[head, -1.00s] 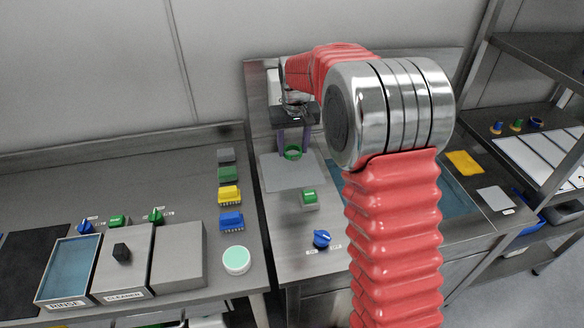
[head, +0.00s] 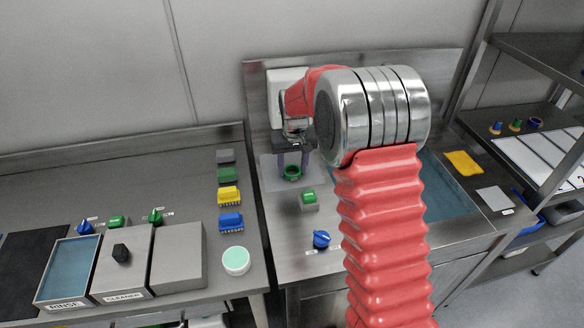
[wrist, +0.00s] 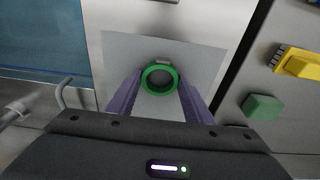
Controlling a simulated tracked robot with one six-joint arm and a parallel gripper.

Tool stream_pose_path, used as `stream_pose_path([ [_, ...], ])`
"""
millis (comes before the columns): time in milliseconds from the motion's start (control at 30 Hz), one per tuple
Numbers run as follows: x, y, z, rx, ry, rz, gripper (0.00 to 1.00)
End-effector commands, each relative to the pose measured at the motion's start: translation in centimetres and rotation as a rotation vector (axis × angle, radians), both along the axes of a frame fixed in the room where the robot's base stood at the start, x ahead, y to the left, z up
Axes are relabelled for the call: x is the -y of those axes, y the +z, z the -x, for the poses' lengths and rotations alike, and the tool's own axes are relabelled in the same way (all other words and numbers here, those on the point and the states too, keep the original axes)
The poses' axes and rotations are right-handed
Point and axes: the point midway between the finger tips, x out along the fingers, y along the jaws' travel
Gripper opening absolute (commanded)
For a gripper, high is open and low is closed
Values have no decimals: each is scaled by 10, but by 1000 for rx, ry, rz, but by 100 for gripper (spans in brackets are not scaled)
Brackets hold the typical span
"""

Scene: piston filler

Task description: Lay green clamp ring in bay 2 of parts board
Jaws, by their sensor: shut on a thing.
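The green clamp ring (wrist: 160,67) is between the two purple fingers of my gripper (wrist: 160,88) in the wrist view. My gripper is shut on it. In the head view the ring (head: 291,173) hangs at the fingertips of my gripper (head: 292,167), over or close above a light grey mat (head: 272,184); the exact gap cannot be told. The parts board (head: 540,164) appears to be the white slotted panel on the right-hand shelf. Its bay numbers are mostly not readable and it is cut off by the frame edge.
A blue-water basin (head: 447,195) lies right of the mat. A green button (head: 309,200) and a blue knob (head: 321,239) stand in front. Yellow (head: 229,195) and blue (head: 231,221) brushes lie on the left bench. Small parts (head: 516,125) stand on the right rack, beneath an upper shelf.

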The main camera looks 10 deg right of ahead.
Motion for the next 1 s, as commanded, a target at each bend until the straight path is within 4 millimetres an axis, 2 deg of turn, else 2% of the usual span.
stream_pose_path([
  [400,1,-4,-1,2,-1,0,23],
  [433,1,-4,-1,2,-1,0,48],
  [500,1,-4,-1,2,-1,0,53],
  [700,1,-4,0,2,-1,0,65],
  [1000,1,-2,0,2,-1,0,65],
])
